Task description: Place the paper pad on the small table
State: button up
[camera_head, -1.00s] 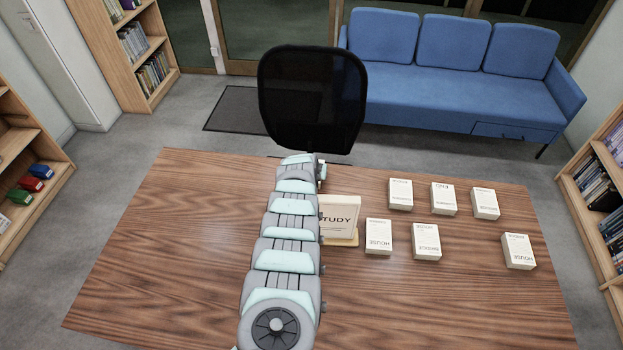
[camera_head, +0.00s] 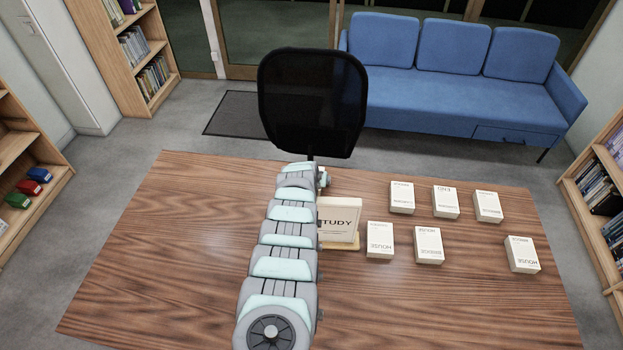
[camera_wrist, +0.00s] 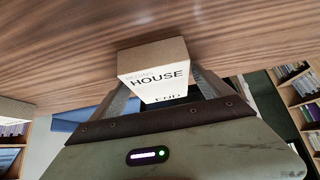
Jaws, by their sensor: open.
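Several small white blocks printed with words, which look like paper pads, lie on the wooden desk (camera_head: 180,255), such as one pad (camera_head: 380,240) right of my arm. I cannot tell which one the task means. A larger cream block reading "STUDY" (camera_head: 340,218) stands beside my arm, partly hidden by it. The fingers are apart; contact is unclear. My arm hides my gripper in the head view. I see no separate small table.
A black mesh chair (camera_head: 312,105) stands behind the desk, and a blue sofa (camera_head: 455,85) behind it. Bookshelves stand left (camera_head: 140,50) and right (camera_head: 595,190). The desk's left side is clear. Another block edge (camera_wrist: 12,112) shows in the wrist view.

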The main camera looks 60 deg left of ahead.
jog(key=shift+d+r+p, duration=0.2)
jog(key=shift+r+p, duration=0.5)
jog(key=shift+p, duration=0.4)
jog(key=p+v, duration=0.2)
jog(key=p, duration=0.2)
jog(key=shift+s+r, duration=0.15)
jog(key=shift+r, duration=0.1)
jog(key=p+v, duration=0.3)
jog(key=p, duration=0.1)
jog(key=shift+d+f, duration=0.15)
jog(key=shift+s+d, duration=0.1)
jog(key=shift+s, duration=0.1)
jog(key=shift+p+v, duration=1.4)
jog(key=shift+v, duration=1.25)
